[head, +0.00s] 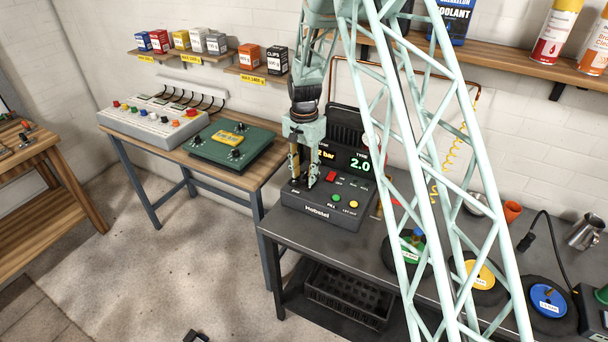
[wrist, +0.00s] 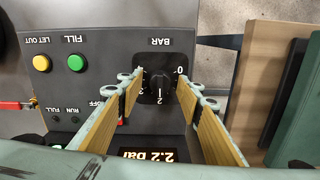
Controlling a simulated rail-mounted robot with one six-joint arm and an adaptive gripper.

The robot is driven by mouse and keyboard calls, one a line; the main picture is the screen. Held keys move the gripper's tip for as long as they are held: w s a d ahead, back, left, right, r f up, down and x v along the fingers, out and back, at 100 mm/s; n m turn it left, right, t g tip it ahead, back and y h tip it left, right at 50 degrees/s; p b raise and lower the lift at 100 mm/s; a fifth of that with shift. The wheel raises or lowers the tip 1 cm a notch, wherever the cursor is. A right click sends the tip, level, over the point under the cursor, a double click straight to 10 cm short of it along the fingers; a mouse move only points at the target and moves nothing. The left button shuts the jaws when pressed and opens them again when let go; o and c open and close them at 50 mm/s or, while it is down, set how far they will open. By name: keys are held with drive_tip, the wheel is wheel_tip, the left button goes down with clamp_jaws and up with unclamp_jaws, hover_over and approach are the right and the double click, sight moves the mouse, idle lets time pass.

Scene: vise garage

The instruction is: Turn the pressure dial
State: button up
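The pressure dial (wrist: 159,86) is a small black knob under the upside-down word BAR on the dark Hotratel console (head: 318,210). In the wrist view my gripper (wrist: 161,80) is open, with one wooden-faced finger on each side of the dial. Gaps show between the knob and both fingertips, so I see no grip on it. The console display (wrist: 155,156) reads 2.2 bar in the wrist view; the green TYRE readout (head: 360,165) shows 2.0.
A green FILL button (wrist: 76,62) and a yellow LET OUT button (wrist: 41,63) sit on the same panel. A red switch (head: 332,165) stands close to my gripper. A green box (head: 236,145) lies on the wooden bench to the left.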

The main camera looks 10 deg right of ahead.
drive_tip(key=shift+c, duration=0.7)
drive_tip(key=c, duration=0.7)
drive_tip(key=shift+n, duration=2.8)
drive_tip(key=o, duration=0.8)
drive_tip(key=shift+o, duration=0.2)
